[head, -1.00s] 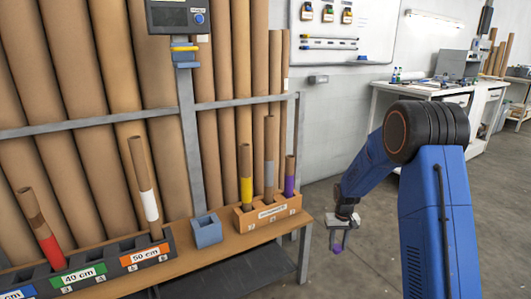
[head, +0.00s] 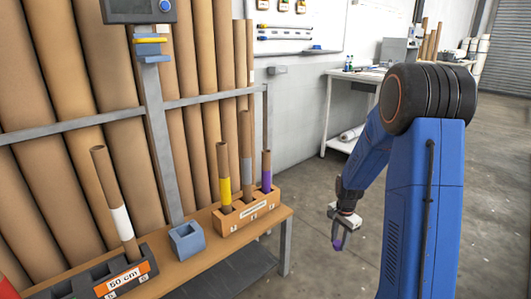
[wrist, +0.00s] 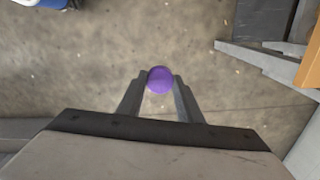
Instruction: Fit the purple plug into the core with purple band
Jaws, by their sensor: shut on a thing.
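The purple plug (wrist: 160,79) is held between the fingertips of my gripper (wrist: 159,88) in the wrist view, with its round face towards the camera. In the head view my gripper (head: 340,236) hangs over open floor, right of the bench, and a bit of the plug (head: 338,244) shows purple at its tips. The core with the purple band (head: 266,180) stands upright in the right slot of the orange-brown wooden block (head: 240,220) on the bench. My gripper is apart from it, to its right and lower in the picture.
A core with a yellow band (head: 224,185) and one with a grey band (head: 246,168) stand in the same block. A blue box (head: 187,240) and a dark rack (head: 130,280) are further left on the bench (head: 210,262). Tall brown tubes lean behind a grey rail.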

